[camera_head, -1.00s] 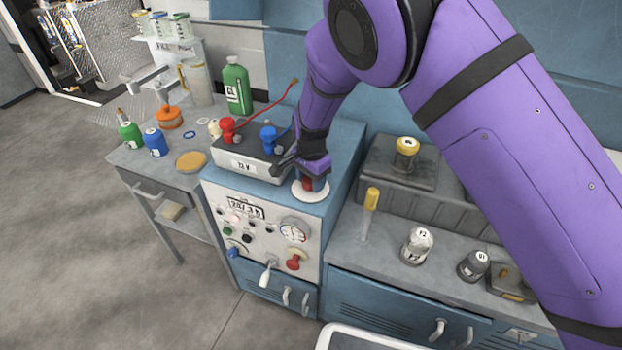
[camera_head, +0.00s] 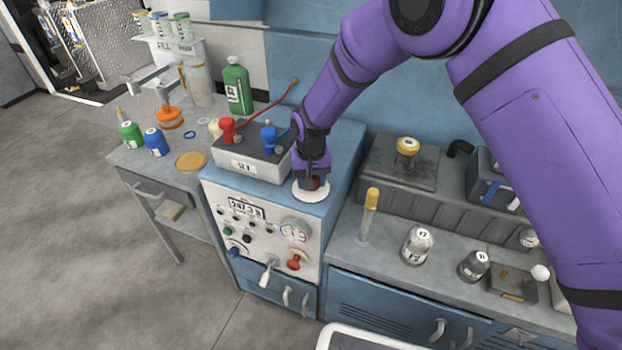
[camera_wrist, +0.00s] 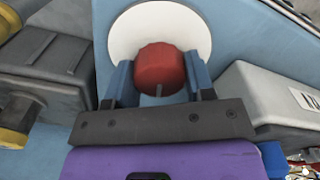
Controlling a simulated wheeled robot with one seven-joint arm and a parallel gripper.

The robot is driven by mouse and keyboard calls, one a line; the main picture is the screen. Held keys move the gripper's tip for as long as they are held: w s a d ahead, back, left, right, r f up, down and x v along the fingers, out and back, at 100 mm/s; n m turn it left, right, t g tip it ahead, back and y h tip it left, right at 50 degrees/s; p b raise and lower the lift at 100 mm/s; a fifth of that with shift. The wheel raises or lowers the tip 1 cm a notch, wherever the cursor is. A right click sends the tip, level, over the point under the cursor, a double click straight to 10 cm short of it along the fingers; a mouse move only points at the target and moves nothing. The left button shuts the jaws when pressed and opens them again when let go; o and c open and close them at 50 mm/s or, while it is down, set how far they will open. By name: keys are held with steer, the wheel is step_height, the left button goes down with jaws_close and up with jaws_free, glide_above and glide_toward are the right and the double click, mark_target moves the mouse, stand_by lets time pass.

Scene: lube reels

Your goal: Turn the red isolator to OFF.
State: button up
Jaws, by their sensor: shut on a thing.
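The red isolator (camera_wrist: 160,70) is a round red knob on a white disc (camera_wrist: 125,38) on top of the blue cabinet. In the wrist view my gripper (camera_wrist: 160,80) has one blue-grey finger on each side of the knob and is shut on it. A short pale mark shows on the knob's near side. In the head view my gripper (camera_head: 312,180) points down at the white disc (camera_head: 310,194), and the knob is mostly hidden behind it. I cannot read any ON or OFF marking.
A 12 V battery box (camera_head: 240,165) with red and blue clamps stands close to the left of my gripper. A dark ribbed unit (camera_head: 430,200) is to the right.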

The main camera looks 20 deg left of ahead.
steer(key=n, duration=0.5)
steer(key=shift+n, duration=0.7)
steer(key=o, duration=0.9)
step_height(320, 180, up, 11)
steer(key=shift+f, duration=0.1)
stand_by(0.4)
